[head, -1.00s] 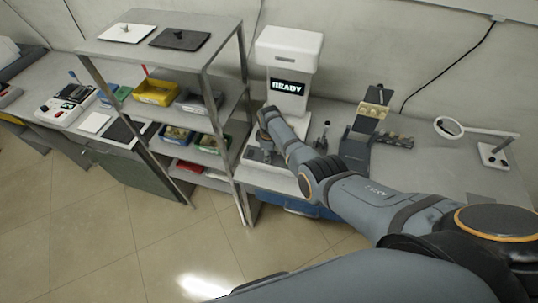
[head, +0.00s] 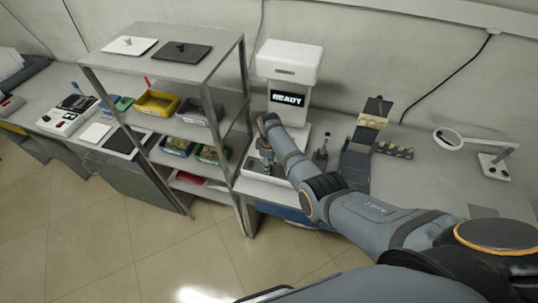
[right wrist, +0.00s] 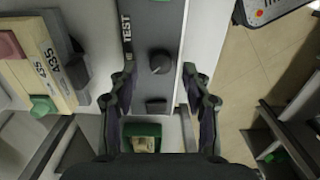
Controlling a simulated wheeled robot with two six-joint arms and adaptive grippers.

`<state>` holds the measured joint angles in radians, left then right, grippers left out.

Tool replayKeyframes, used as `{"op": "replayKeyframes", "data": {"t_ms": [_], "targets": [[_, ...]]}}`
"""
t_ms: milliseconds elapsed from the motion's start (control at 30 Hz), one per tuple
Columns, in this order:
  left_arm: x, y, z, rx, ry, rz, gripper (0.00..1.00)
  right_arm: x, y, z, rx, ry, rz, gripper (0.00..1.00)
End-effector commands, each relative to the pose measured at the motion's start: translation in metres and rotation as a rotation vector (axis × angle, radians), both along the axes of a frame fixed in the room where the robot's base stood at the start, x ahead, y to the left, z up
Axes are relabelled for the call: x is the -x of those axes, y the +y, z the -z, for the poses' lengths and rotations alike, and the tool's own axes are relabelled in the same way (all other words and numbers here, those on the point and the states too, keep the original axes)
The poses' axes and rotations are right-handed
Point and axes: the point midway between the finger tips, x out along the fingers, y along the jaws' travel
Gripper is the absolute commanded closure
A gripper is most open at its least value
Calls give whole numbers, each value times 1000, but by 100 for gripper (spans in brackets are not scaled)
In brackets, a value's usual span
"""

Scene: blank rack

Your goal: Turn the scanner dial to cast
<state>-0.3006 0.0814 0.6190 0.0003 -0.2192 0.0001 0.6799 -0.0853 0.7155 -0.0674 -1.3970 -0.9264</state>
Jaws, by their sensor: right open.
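The scanner (head: 288,62) is a white machine on the bench, with a lit "READY" display (head: 287,99). In the right wrist view a dark round dial (right wrist: 160,62) sits on a grey panel (right wrist: 158,25) that carries the label "TEST" (right wrist: 126,30). My right gripper (right wrist: 160,78) is open, with one finger on each side of the panel and the dial between and slightly beyond the fingertips. I cannot tell whether either finger touches it. No "cast" label is legible. My left gripper is not in view.
A metal shelf rack (head: 216,70) with bins stands just left of the scanner. A dark stand (head: 357,160) and a ring lamp (head: 447,139) stand to its right. In the right wrist view, labelled boxes (right wrist: 38,62) lie at left.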

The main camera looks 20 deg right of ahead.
Motion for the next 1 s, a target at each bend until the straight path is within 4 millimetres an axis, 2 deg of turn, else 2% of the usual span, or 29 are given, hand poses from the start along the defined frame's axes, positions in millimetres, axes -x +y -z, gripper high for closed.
{"op": "replayKeyframes", "data": {"t_ms": [300,433,600,1000], "targets": [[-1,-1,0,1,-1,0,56,0,0,-74,-1,-4,0,51],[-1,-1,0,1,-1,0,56,0,0,-93,-1,-2,-1,51],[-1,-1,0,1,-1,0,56,1,0,-101,0,0,-1,51],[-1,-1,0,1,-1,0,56,1,0,-101,0,0,-1,51]]}}
